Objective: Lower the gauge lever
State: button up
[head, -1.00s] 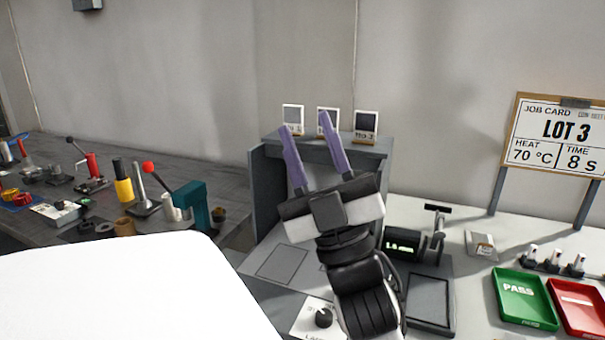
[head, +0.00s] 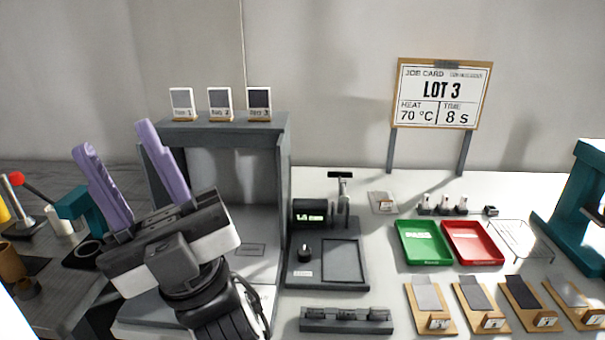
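The gauge (head: 310,214) stands on the bench right of the grey booth, with a small lit green display. Its lever (head: 342,187) rises beside the display and ends in a black crossbar at the top. A dark base plate (head: 343,263) with a framed pad lies in front of it. My gripper (head: 117,138) is at the left of the head view, its two purple fingers spread apart and pointing up. Nothing shows between the fingers. It is well to the left of the lever and apart from it.
The grey booth (head: 283,170) with three cards on top stands between my gripper and the gauge. A green tray (head: 424,242) and a red tray (head: 472,243) lie to the right. A grey block (head: 346,320) sits in front. Several sample boards line the front right.

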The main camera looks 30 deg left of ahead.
aim_at(343, 198)
jog(key=u, duration=0.7)
